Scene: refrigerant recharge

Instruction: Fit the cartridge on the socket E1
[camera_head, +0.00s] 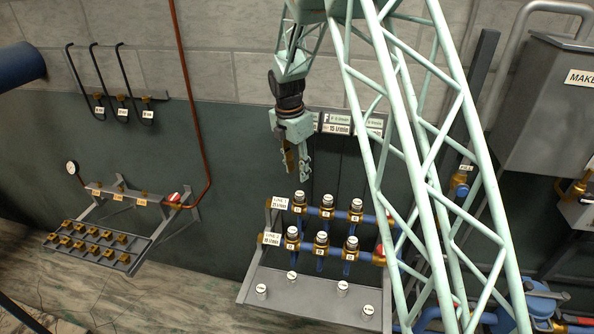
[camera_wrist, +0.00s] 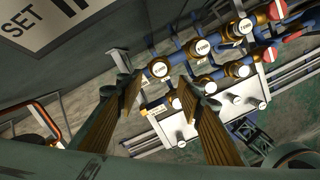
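My gripper (camera_head: 297,172) hangs above the left part of a two-row pipe rack, apart from it. In the wrist view, its ribbed fingers (camera_wrist: 158,90) are spread with nothing held between them. Brass sockets with white-topped pieces stand on blue pipes, in an upper row (camera_head: 327,200) and a lower row (camera_head: 321,238). Several white-topped cylinders (camera_head: 342,288) stand on the grey tray (camera_head: 315,305) in front; the tray also shows in the wrist view (camera_wrist: 215,122). Socket labels are too small to read, so I cannot tell which is E1.
A wall rack of small brass fittings (camera_head: 95,245) with a gauge (camera_head: 72,168) is at the left. Black hooks (camera_head: 98,85) hang above it. A grey "MAKE" box (camera_head: 545,110) is at the right. A placard (camera_head: 338,122) is behind my gripper.

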